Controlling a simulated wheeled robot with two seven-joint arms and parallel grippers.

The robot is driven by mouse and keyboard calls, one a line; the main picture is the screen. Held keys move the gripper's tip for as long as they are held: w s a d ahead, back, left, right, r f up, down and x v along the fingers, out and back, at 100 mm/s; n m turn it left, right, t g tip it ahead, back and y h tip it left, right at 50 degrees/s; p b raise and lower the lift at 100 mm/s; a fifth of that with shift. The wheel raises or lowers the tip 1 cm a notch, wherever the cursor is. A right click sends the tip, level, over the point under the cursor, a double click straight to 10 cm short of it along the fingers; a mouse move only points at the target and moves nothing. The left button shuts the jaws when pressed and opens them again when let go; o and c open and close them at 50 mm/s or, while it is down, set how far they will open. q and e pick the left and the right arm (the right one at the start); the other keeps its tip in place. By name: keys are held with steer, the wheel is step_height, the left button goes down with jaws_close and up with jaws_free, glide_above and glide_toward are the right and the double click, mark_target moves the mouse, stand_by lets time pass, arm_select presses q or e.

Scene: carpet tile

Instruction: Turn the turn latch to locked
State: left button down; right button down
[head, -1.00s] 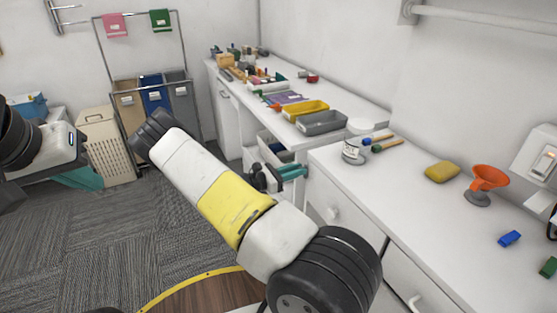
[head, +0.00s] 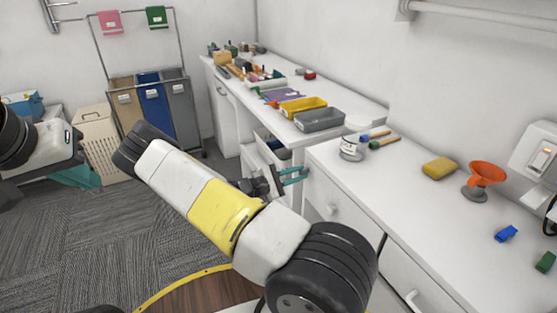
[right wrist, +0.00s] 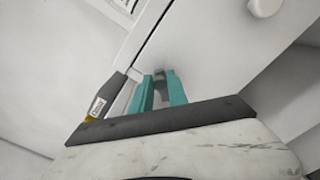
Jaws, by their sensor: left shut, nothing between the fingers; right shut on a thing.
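My right gripper (head: 294,176) is at the front of the white cabinet, beyond my forearm in the head view. In the right wrist view its teal fingers (right wrist: 160,84) are shut on a small grey piece, the turn latch (right wrist: 160,73), at the edge of a white panel (right wrist: 205,60). The fingers hide much of the latch, and I cannot read its position. My left gripper (head: 78,177) is shut and empty at the far left, well away from the cabinet.
A drawer knob (head: 331,209) sticks out below. Bins (head: 152,108) stand at the back left. Grey carpet (head: 100,240) is clear.

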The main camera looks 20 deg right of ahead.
steer(key=m, duration=0.1)
steer(key=f+m, duration=0.1)
steer(key=m, duration=0.1)
steer(key=s+m, duration=0.1)
steer(key=shift+f, duration=0.25)
steer(key=shift+s+f+m, duration=0.1)
steer(key=shift+f+m, duration=0.25)
steer(key=shift+m, duration=0.75)
steer(key=shift+s+f+m, duration=0.1)
steer(key=shift+f+m, duration=0.2)
steer(key=shift+m, duration=0.8)
steer(key=c, duration=1.3)
jaws_free()
steer(key=shift+a, duration=0.1)
